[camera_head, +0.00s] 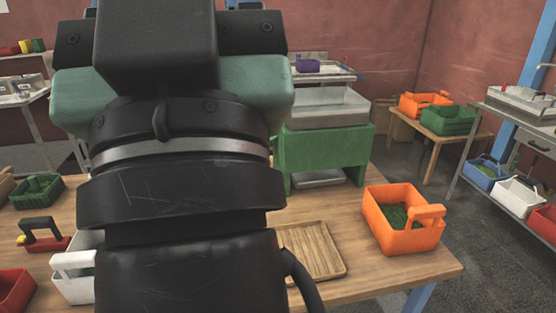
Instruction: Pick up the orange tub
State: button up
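An orange tub (379,222) with a raised orange handle stands upright near the right end of the wooden table. Green contents (401,216) show inside it. A second orange tub (421,103) sits farther back on a small wooden table at the right. My arm fills the middle left of the view and hides part of the table. The head of my arm, black with teal-green sides, is at the top, and its fingertips cannot be made out. No object is seen held.
A wooden tray (311,252) lies left of the near orange tub. A white tub (72,277), a green tub (38,191) and a red-based tool (45,240) are at the left. The table's right edge is close to the orange tub.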

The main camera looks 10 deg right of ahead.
aim_at(401, 221)
jog(key=i+l, duration=0.1)
jog(key=l, duration=0.3)
jog(key=i+l, duration=0.15)
jog(key=l, duration=0.25)
jog(key=i+l, duration=0.1)
jog(key=l, duration=0.3)
jog(key=i+l, duration=0.15)
jog(key=l, duration=0.25)
jog(key=i+l, duration=0.1)
jog(key=l, duration=0.3)
jog(key=i+l, duration=0.15)
jog(key=l, duration=0.25)
